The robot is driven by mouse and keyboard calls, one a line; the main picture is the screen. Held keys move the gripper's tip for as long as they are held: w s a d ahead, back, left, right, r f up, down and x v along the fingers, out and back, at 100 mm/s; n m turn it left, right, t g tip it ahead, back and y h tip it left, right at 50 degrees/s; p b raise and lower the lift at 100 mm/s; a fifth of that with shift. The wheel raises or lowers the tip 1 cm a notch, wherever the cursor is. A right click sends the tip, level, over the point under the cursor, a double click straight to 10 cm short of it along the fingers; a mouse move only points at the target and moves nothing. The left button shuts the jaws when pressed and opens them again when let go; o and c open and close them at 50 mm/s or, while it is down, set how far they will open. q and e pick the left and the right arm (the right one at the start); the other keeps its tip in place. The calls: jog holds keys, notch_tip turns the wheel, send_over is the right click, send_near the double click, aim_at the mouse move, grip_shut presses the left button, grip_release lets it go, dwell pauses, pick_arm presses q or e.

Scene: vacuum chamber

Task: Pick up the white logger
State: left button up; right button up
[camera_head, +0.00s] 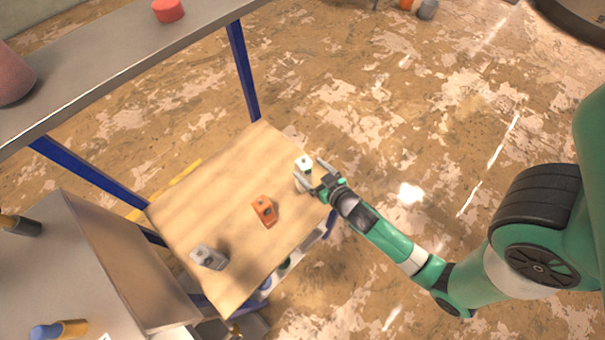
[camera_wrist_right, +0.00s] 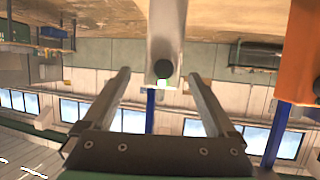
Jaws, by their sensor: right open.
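The white logger (camera_head: 304,161), a small block with a dark spot on its top, sits near the right corner of the wooden tabletop (camera_head: 215,190). My right gripper (camera_head: 309,170) is open at that corner, with its two fingers on either side of the logger's near end. In the right wrist view a pale upright body with a dark round spot, seemingly the logger (camera_wrist_right: 166,40), appears between the two open fingers (camera_wrist_right: 157,76). I cannot tell how far it sits between them. My left gripper is not in view.
An orange block (camera_head: 264,210) and a grey block (camera_head: 208,257) sit on the same tabletop. The orange one also shows at the right wrist view's edge (camera_wrist_right: 300,50). A grey shelf (camera_head: 110,55) on blue posts stands behind. A grey cabinet (camera_head: 100,265) adjoins at left.

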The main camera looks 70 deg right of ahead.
aim_at(299, 161)
jog(key=x, duration=0.7)
jog(key=shift+a+r, duration=0.1)
grip_shut()
dwell(0.3)
